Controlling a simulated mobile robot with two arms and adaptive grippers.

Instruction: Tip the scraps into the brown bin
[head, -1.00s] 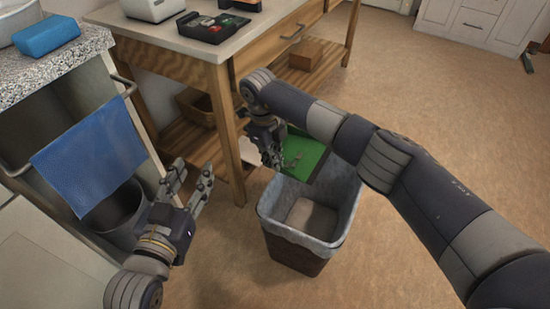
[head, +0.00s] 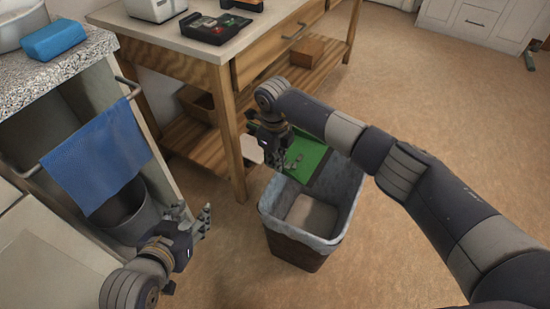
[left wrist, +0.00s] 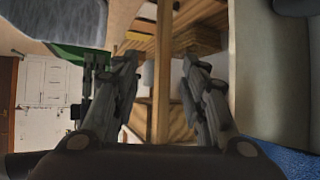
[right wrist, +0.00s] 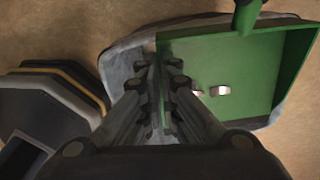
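A green dustpan (head: 316,160) is held over the far rim of the brown bin (head: 292,247), which has a grey liner. My right gripper (head: 279,160) is shut on the dustpan's side wall. In the right wrist view the fingers (right wrist: 160,85) pinch the left wall of the pan (right wrist: 255,75), and its green handle points up the picture. Small pale scraps (right wrist: 210,91) lie on the pan floor near the fingers. My left gripper (head: 193,220) is open and empty, left of the bin. Its fingers (left wrist: 160,75) stand apart in the left wrist view.
A wooden workbench (head: 215,60) with a lower shelf stands behind the bin. At left, a blue towel (head: 95,160) hangs on a rail before a grey bin (head: 125,212) under the counter. The floor (head: 430,110) to the right is clear.

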